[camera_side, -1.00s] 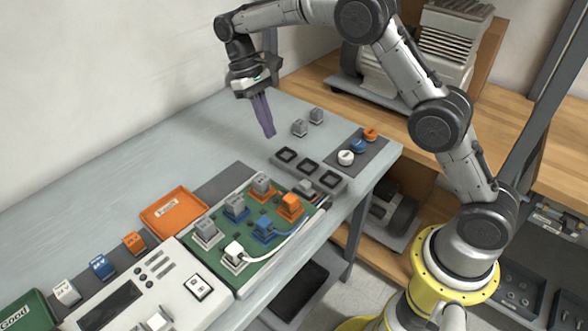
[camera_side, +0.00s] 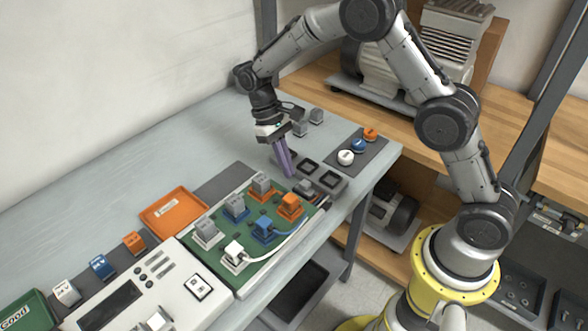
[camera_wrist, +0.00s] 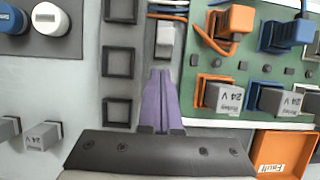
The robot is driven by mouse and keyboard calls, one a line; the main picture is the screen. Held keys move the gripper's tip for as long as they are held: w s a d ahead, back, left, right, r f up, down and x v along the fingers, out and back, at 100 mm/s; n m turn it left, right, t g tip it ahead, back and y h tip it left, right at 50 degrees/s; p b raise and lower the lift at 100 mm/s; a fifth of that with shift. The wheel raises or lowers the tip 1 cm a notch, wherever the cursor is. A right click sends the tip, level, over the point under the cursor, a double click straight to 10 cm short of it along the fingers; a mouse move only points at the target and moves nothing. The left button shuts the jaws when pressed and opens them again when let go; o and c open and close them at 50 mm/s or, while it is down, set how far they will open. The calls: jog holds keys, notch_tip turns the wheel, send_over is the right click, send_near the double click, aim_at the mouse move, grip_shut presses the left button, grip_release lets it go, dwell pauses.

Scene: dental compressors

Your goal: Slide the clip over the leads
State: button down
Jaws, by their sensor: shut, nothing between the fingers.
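A small grey clip (camera_side: 306,188) sits at the right end of the green board (camera_side: 262,277). It also shows in the wrist view (camera_wrist: 165,40), just beyond my fingertips. The leads run beside it: a white lead (camera_side: 283,246) and a blue lead (camera_side: 290,231) cross the board, and orange and blue leads (camera_wrist: 167,14) show past the clip in the wrist view. My gripper (camera_side: 288,173), with purple fingers, is shut and empty. It points down, short of the clip and apart from it. In the wrist view its fingertips (camera_wrist: 160,73) line up with the clip.
Three empty black square sockets (camera_wrist: 117,61) lie beside the fingers. White, blue and orange knobs (camera_side: 346,158) stand to the right.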

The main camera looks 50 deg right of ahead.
aim_at(309, 191)
jog(key=shift+s, duration=1.1)
jog(key=shift+s, duration=2.35)
jog(key=w, duration=0.4)
jog(key=shift+w, duration=0.15)
jog(key=v, duration=1)
